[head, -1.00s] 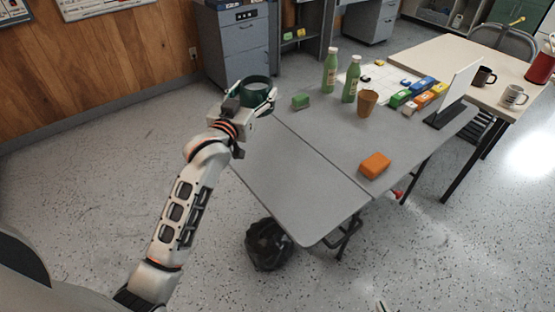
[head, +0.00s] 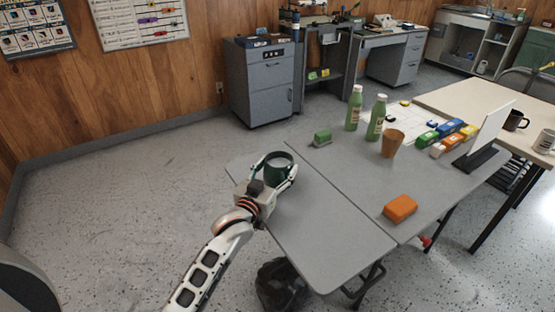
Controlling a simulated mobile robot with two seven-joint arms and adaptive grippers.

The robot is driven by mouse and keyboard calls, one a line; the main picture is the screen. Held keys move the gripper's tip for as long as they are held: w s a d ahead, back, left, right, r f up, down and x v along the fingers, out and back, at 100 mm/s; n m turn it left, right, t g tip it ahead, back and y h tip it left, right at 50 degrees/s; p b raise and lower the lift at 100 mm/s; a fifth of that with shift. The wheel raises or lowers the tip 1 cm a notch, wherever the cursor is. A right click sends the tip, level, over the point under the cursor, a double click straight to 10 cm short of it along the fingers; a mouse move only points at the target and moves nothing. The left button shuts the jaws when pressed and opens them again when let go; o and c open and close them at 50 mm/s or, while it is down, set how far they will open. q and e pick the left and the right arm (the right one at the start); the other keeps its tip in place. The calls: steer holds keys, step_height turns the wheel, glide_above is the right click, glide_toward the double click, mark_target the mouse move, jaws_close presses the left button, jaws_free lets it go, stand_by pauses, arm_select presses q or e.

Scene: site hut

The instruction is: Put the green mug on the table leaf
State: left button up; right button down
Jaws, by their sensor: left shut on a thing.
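The green mug (head: 279,162) is dark green and looks upright. My left gripper (head: 279,181) is shut on it, with the fingers around its sides. The mug shows over the far left part of the grey table leaf (head: 325,235), the section nearest me. I cannot tell whether its base touches the leaf, because the gripper hides the lower part. My right gripper is out of view.
On the main tabletop stand two green bottles (head: 376,118), a tan cup (head: 392,144), a green block (head: 322,138) and an orange block (head: 400,208). A white panel (head: 491,130) stands at the right. The leaf's near part is bare. A black bin (head: 281,286) is below.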

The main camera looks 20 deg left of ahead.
mark_target(273, 185)
arm_select(q)
step_height(273, 185, down, 3)
steer(key=shift+f+b, duration=0.1)
steer(key=shift+b, duration=0.4)
steer(key=shift+f, duration=0.5)
steer(key=o, duration=1.3)
steer(key=shift+f, duration=0.1)
